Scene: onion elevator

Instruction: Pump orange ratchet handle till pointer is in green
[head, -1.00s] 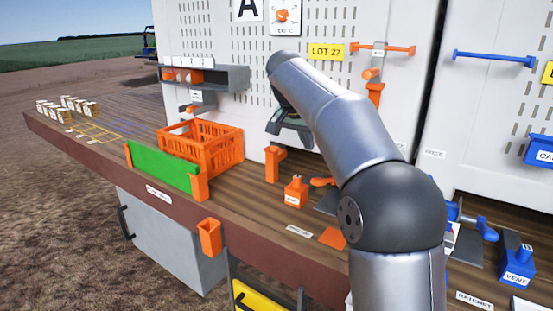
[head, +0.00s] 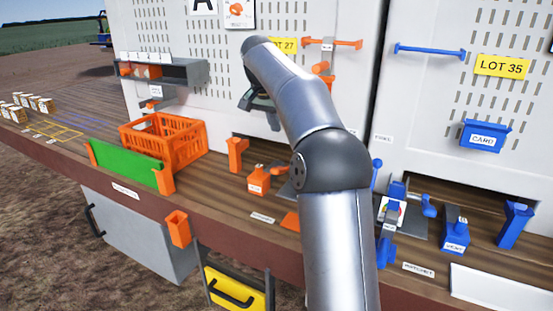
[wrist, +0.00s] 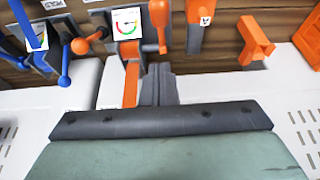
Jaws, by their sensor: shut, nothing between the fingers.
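The orange ratchet shows in the wrist view with a white dial (wrist: 126,22) bearing a green and red arc. The pointer's exact place is too small to tell. An upright orange handle (wrist: 159,25) with a rounded end stands right of the dial, and an orange knob (wrist: 81,46) is on its left. In the head view my arm hides most of this ratchet. My gripper (wrist: 158,72) is shut and empty, its narrow grey fingers just below the orange handle in the picture; I cannot tell if they touch it. The gripper's dark body also shows in the head view (head: 260,105).
An orange crate (head: 190,148) and green panel (head: 125,163) stand left on the bench. An orange labelled block (head: 258,182) sits near my arm. A blue ratchet dial (head: 392,211) and blue vent block (head: 455,235) are at right. The perforated back wall (head: 205,50) rises behind.

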